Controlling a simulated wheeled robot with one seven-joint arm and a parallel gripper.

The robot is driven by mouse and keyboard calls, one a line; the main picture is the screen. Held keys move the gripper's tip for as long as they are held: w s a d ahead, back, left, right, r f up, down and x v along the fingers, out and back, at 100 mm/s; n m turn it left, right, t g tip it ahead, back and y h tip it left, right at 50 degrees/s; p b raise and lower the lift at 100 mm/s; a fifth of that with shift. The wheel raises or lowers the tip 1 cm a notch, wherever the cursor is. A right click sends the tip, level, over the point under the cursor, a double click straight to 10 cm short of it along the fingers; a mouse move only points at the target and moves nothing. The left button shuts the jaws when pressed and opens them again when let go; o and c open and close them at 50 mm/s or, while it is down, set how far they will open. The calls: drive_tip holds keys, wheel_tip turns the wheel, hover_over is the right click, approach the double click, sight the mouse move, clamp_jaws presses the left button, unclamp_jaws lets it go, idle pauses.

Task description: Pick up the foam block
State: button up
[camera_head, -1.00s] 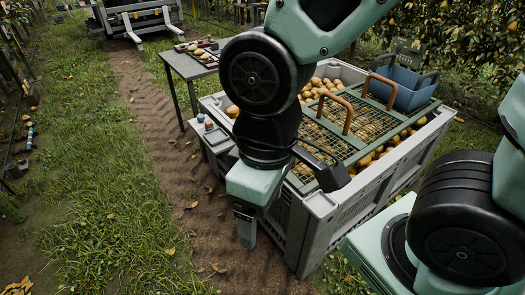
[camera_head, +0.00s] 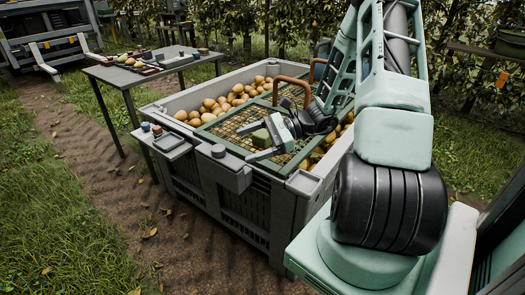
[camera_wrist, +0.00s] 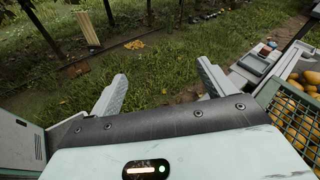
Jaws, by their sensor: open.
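My gripper (camera_head: 266,140) is open above the slatted green grid (camera_head: 232,131) on the bin, its fingers pointing left in the head view.
Brown handles (camera_head: 291,89) rise from the grid. A side tray (camera_head: 172,146) carries small reddish and bluish items. The dark table (camera_head: 121,78) at the back left holds several small objects. Grass lies left.

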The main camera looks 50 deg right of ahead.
drive_tip(key=d+f+m+t+h, duration=0.1)
drive_tip(key=d+f+m+t, duration=0.1)
drive_tip(key=d, duration=0.2)
drive_tip(key=s+d+f+m+t+h+b, duration=0.1)
drive_tip(key=d+f+m+t, duration=0.1)
drive_tip(key=d, duration=0.1)
drive_tip(key=s+d+f+m+t+h+b, duration=0.1)
drive_tip(key=d+f+m+t, duration=0.1)
drive_tip(key=d, duration=0.2)
drive_tip(key=shift+s+d+f+h, duration=0.2)
drive_tip(key=shift+d+h, duration=0.15)
drive_tip(key=shift+h, duration=0.05)
drive_tip(key=s+d+f+m+t+h+b, duration=0.2)
drive_tip(key=s+d+f+m+t+h, duration=0.25)
drive_tip(key=d, duration=0.45)
drive_tip(key=m+g+h+b, duration=0.1)
drive_tip(key=m+h+b, duration=0.1)
approach(263, 138)
drive_tip(key=shift+n+y, duration=0.25)
drive_tip(key=w+d, duration=0.2)
drive_tip(key=w, duration=0.1)
drive_tip(key=shift+w+d+f, duration=0.15)
drive_tip(key=shift+w, duration=0.05)
drive_tip(key=shift+w+a+b, duration=0.1)
drive_tip(key=shift+w+b, duration=0.25)
drive_tip(key=shift+w, duration=1.3)
drive_tip(key=shift+w+a+b, duration=0.15)
drive_tip(key=shift+w+b, duration=0.2)
drive_tip(key=shift+w, duration=1.25)
drive_tip(key=c, duration=1.1)
